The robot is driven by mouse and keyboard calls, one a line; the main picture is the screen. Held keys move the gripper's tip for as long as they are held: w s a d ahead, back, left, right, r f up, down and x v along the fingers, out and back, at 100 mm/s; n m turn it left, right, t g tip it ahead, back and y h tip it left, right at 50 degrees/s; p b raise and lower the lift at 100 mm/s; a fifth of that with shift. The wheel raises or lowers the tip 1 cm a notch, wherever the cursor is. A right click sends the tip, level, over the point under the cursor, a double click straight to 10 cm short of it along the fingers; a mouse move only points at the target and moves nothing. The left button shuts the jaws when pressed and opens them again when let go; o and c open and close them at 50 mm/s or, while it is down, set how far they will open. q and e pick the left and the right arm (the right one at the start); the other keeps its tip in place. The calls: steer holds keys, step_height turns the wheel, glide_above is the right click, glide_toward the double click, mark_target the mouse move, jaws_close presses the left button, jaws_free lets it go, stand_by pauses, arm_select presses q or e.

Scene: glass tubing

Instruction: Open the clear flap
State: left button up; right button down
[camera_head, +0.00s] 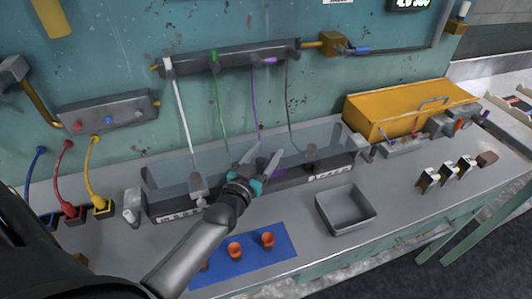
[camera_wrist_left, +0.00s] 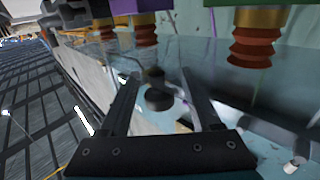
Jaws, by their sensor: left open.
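The clear flap (camera_head: 225,155) is a long see-through panel. It appears to lie over the long grey trough (camera_head: 180,213) against the back wall. My left gripper (camera_head: 265,158) is over the middle of the flap, fingers apart and empty, pointing up and right. In the left wrist view, a dark round knob (camera_wrist_left: 158,98) shows between the open fingers (camera_wrist_left: 160,85), beyond them; I cannot tell whether anything touches. My right gripper is not in view.
White, green, purple and dark cords hang from a wall bar (camera_head: 230,58) behind the flap. Red-orange ribbed ends (camera_wrist_left: 252,48) hang close above in the wrist view. A blue mat (camera_head: 220,267) with orange cups, a grey tray (camera_head: 346,226) and a yellow box (camera_head: 395,112) stand around.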

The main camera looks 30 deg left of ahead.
arm_select(q)
steer(key=shift+w, duration=0.15)
jaws_close()
stand_by(0.5)
stand_by(0.9)
